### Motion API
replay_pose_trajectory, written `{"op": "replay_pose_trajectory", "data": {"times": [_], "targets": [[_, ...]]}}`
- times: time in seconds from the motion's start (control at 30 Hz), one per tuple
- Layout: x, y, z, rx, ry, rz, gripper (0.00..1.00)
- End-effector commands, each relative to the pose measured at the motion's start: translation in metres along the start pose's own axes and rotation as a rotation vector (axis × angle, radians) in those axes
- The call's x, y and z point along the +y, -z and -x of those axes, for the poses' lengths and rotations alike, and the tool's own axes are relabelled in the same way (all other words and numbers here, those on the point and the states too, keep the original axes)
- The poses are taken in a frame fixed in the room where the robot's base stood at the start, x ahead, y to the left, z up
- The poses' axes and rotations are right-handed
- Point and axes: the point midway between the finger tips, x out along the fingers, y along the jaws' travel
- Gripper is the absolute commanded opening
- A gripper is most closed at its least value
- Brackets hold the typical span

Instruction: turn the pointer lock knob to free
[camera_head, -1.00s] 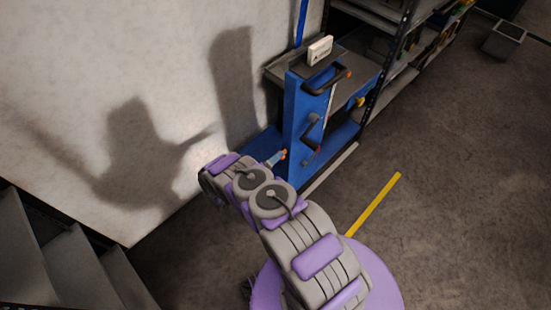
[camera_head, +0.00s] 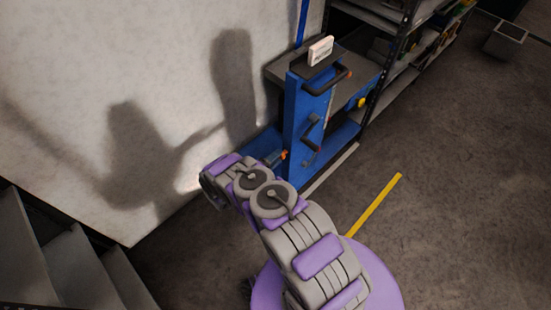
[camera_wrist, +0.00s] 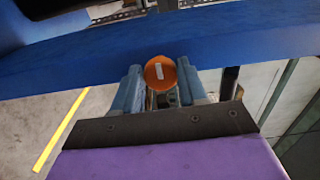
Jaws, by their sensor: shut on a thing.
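The pointer lock knob (camera_wrist: 160,73) is a round orange knob with a short white mark on its face. The mark stands nearly upright in the wrist view, tilted slightly. The knob sits at the edge of a blue panel (camera_wrist: 60,62). My gripper (camera_wrist: 160,78) has its two blue-grey fingers on either side of the knob and is shut on it. In the head view the knob shows as a small orange spot (camera_head: 285,155) on the side of the blue upright (camera_head: 292,120). My arm partly hides the gripper there.
The blue upright carries a black handle with orange ends (camera_head: 327,82) and a smaller dark handle (camera_head: 311,131). A white labelled block (camera_head: 320,50) stands on top. Shelving (camera_head: 385,90) is behind to the right. Yellow floor tape (camera_head: 373,205) crosses clear floor. Steps (camera_head: 60,262) are at lower left.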

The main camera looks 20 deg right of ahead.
Motion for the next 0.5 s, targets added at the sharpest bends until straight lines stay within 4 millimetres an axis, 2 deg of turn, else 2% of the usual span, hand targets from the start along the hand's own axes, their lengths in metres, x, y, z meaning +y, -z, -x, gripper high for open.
{"op": "replay_pose_trajectory", "data": {"times": [0.23,0.27,0.5], "targets": [[0.0014,0.0000,0.0003,-0.001,-0.003,0.001,0.12],[0.0015,0.0001,0.0003,-0.001,-0.003,0.001,0.43],[0.0006,0.0012,0.0007,0.000,-0.001,0.000,0.66]]}}
